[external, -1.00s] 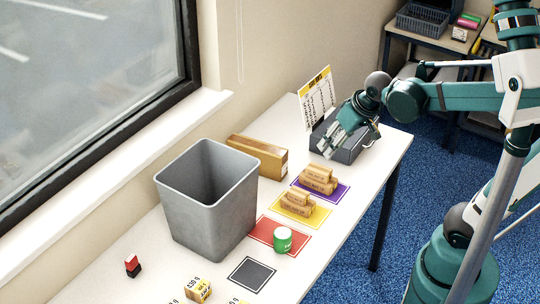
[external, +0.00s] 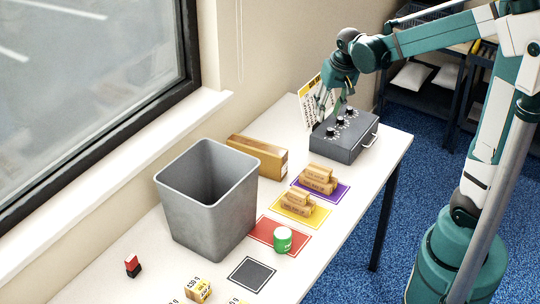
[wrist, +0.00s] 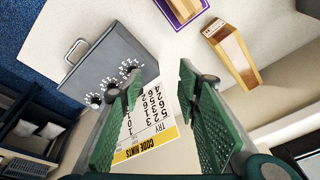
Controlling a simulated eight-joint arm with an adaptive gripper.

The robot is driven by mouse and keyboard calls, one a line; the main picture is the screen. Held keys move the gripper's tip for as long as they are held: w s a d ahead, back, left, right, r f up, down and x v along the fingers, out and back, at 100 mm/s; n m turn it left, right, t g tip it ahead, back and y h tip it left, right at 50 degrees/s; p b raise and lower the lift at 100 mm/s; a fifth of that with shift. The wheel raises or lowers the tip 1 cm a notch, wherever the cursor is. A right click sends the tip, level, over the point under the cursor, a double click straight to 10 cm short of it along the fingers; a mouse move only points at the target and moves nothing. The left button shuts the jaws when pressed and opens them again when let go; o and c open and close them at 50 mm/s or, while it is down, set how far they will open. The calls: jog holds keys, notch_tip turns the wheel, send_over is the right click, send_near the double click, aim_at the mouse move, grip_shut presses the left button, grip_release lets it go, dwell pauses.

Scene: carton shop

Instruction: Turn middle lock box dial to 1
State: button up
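The grey lock box (external: 345,148) stands at the far end of the table with a row of dials on its top. In the wrist view the lock box (wrist: 115,48) is at upper left. Its middle dial (wrist: 111,84) lies between two other dials, close to the left finger. The dial settings are too small to read. My gripper (external: 334,108) is above the box's back side, over the dials and in front of the hint card. In the wrist view my gripper (wrist: 160,82) has its green fingers wide apart, with nothing between them.
A "CODE HINTS" card (wrist: 152,128) stands behind the box. Cartons lie on purple and yellow mats (external: 322,215) nearby. A long brown box (external: 258,157) and a grey bin (external: 205,215) stand further left. The box's handle (external: 371,138) faces the table's right side.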

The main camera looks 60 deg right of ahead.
jog(key=w+d+f+m+g+p, duration=0.1)
jog(key=w+d+p, duration=0.1)
jog(key=d, duration=0.3)
jog(key=w+d+f+m+p, duration=0.1)
jog(key=d+m+p, duration=0.15)
jog(key=d, duration=0.25)
jog(key=m+g+p, duration=0.1)
jog(key=m+p, duration=0.1)
jog(key=p, duration=0.3)
send_near(340, 118)
jog(key=shift+w+d+f+n+y, duration=0.15)
jog(key=shift+w+n+y, duration=0.1)
jog(key=shift+y, duration=0.15)
jog(key=shift+d+f+g, duration=0.25)
jog(key=shift+d+g, duration=0.05)
jog(key=shift+d, duration=0.05)
jog(key=shift+f, duration=0.15)
jog(key=shift+f, duration=3.75)
jog(key=shift+c, duration=0.3)
jog(key=c, duration=0.8)
